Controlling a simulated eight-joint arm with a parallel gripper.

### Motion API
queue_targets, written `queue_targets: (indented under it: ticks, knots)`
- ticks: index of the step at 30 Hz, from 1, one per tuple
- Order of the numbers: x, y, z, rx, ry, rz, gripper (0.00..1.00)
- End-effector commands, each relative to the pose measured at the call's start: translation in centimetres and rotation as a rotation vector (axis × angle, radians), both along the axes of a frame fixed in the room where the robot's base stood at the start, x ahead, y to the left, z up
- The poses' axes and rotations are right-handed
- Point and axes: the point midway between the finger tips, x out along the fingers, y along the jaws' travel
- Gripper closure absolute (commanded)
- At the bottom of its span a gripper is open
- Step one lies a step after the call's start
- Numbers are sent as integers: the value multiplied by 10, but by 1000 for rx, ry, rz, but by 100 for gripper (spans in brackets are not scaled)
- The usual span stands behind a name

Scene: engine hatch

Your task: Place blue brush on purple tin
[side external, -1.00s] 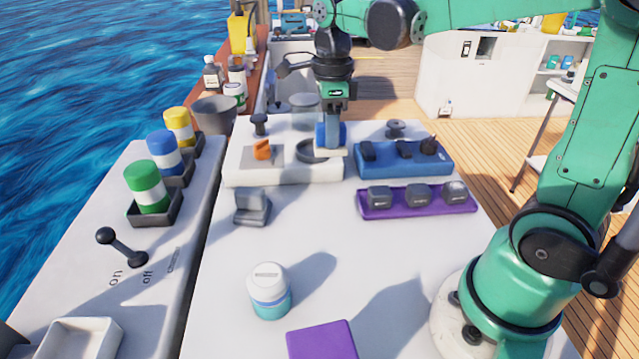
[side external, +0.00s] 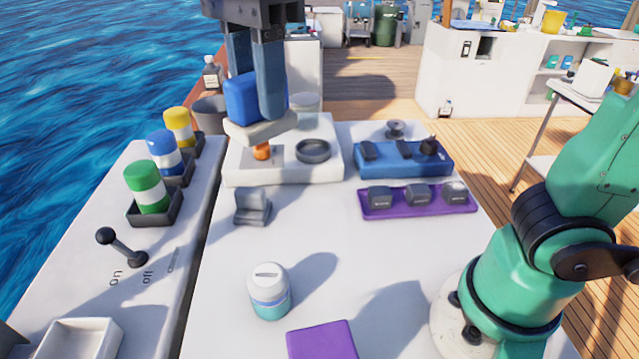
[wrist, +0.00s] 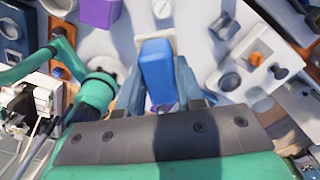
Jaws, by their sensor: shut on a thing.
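The blue brush (side external: 243,97) has a blue block-shaped handle and a pale base (side external: 258,130). My gripper (side external: 255,85) is shut on its handle and holds it in the air, above the white panel at the back left. In the wrist view the blue brush (wrist: 157,72) sits between the two fingers of my gripper (wrist: 155,92). The purple tin (side external: 321,341) is a flat-topped purple block at the front edge of the side external view, cut off by the frame. It also shows in the wrist view (wrist: 99,11). The brush is well apart from it.
A white and teal jar (side external: 269,291) stands behind the purple tin. A purple tray (side external: 366,212) with dark blocks and a blue switch block (side external: 372,170) are at right. The white panel (side external: 290,175) has an orange switch and dark ring. The table's middle is clear.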

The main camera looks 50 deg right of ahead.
Motion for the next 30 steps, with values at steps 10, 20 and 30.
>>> queue_targets:
  ticks: [10, 20, 30]
  knots:
    - [-99, 55, 39, 0, 0, 428, 100]
    - [-117, 58, 20, 0, 0, 501, 100]
    - [-117, 58, -64, 0, 0, 499, 100]
